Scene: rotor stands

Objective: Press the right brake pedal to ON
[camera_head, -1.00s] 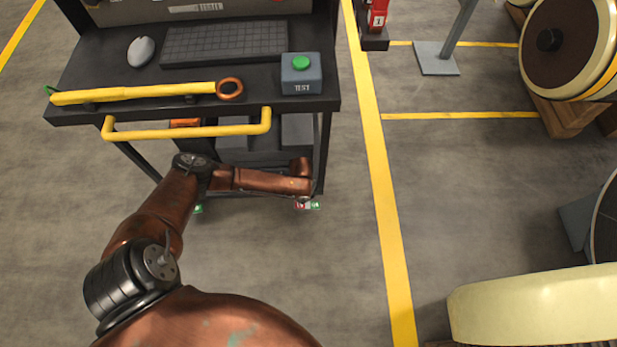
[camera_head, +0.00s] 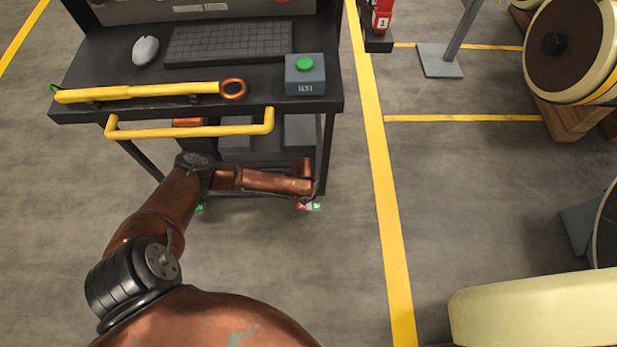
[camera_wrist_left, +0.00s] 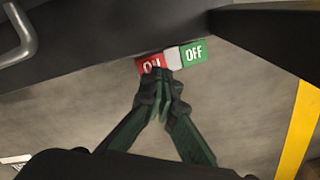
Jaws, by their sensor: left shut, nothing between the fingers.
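The right brake pedal (camera_head: 309,206) is low at the front right foot of the black cart, partly hidden by my left arm in the head view. In the left wrist view the pedal (camera_wrist_left: 172,58) has a red ON half on the left, a green OFF half on the right and a pale part between them. My left gripper (camera_wrist_left: 162,76) is shut and empty, its tips overlapping the lower edge of the ON half; I cannot tell whether they touch it. The left brake pedal (camera_head: 200,207) shows a green part at the left foot. My right gripper is not in view.
The cart (camera_head: 200,108) carries a mouse, a keyboard (camera_head: 230,42), a yellow wrench (camera_head: 140,92) and a green-button test box (camera_head: 305,76). Its yellow handle (camera_head: 190,131) juts out above my left forearm. Open floor lies right, with rotor stands beyond.

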